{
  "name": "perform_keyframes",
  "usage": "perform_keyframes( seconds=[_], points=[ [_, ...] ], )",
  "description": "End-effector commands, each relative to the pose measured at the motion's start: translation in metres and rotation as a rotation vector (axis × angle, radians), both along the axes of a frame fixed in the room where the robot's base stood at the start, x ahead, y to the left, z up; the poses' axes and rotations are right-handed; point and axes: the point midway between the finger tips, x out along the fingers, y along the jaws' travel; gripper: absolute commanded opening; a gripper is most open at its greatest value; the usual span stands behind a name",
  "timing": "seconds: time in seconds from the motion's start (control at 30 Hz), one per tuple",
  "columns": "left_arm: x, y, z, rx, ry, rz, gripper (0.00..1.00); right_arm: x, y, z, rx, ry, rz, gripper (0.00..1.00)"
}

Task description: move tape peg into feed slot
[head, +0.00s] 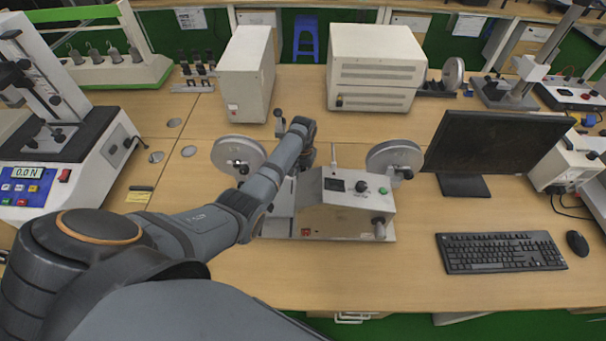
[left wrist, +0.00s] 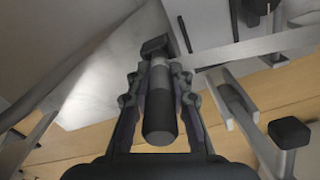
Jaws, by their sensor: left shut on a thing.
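My left gripper (left wrist: 160,78) shows in the left wrist view with its two fingers closed on either side of a peg (left wrist: 159,112). The peg is a dark cylinder with a grey band, lying lengthwise between the fingers. In the head view my left arm reaches over the tape machine (head: 340,215), a pale box with a reel on each side; the gripper and peg are largely hidden there by the arm. A metal channel (left wrist: 228,90) lies right of the peg in the left wrist view; I cannot tell whether it is the feed slot. My right gripper is out of view.
The left reel (head: 232,152) is close to my arm and the right reel (head: 394,158) stands clear. A monitor (head: 490,145) and keyboard (head: 500,252) are to the right. A tester (head: 75,160) stands at the left. Bare bench lies in front of the machine.

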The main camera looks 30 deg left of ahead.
Motion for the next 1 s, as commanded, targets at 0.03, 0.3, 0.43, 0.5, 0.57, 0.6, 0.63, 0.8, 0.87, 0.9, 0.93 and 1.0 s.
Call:
perform_keyframes(
  seconds=[0.03, 0.3, 0.43, 0.5, 0.57, 0.6, 0.63, 0.8, 0.87, 0.9, 0.93, 1.0],
  points=[
    [0.0003, -0.0002, -0.0015, 0.000, -0.001, 0.000, 0.00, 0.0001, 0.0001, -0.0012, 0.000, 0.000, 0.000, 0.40],
    [0.0002, -0.0001, -0.0014, 0.000, 0.000, 0.000, 0.00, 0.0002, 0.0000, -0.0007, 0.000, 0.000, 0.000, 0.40],
    [-0.0001, -0.0001, -0.0043, 0.000, 0.001, 0.000, 0.00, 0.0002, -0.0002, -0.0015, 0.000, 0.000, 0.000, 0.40],
    [-0.0003, -0.0001, -0.0069, 0.000, 0.001, 0.000, 0.00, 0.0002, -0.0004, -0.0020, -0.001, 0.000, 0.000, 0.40],
    [-0.0001, -0.0001, -0.0084, 0.000, 0.001, 0.000, 0.00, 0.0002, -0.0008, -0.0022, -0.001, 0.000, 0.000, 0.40],
    [0.0001, -0.0001, -0.0088, 0.000, 0.000, 0.000, 0.00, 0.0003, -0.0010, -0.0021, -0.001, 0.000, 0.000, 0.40],
    [0.0002, -0.0001, -0.0087, 0.000, -0.001, 0.000, 0.00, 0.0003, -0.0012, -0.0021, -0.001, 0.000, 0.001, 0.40],
    [0.0002, -0.0001, -0.0085, 0.000, 0.000, 0.000, 0.00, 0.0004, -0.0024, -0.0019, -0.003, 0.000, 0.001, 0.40],
    [0.0002, -0.0001, -0.0085, 0.000, 0.000, 0.000, 0.00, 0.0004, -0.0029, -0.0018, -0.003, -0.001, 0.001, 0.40],
    [0.0001, -0.0001, -0.0085, 0.000, 0.000, 0.000, 0.00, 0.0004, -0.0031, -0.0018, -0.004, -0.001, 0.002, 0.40],
    [0.0001, -0.0001, -0.0085, 0.000, 0.000, 0.000, 0.23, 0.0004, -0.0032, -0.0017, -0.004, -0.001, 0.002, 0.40],
    [0.0001, 0.0000, -0.0085, 0.000, 0.000, 0.000, 0.32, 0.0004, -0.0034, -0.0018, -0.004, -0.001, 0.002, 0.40]
  ],
)
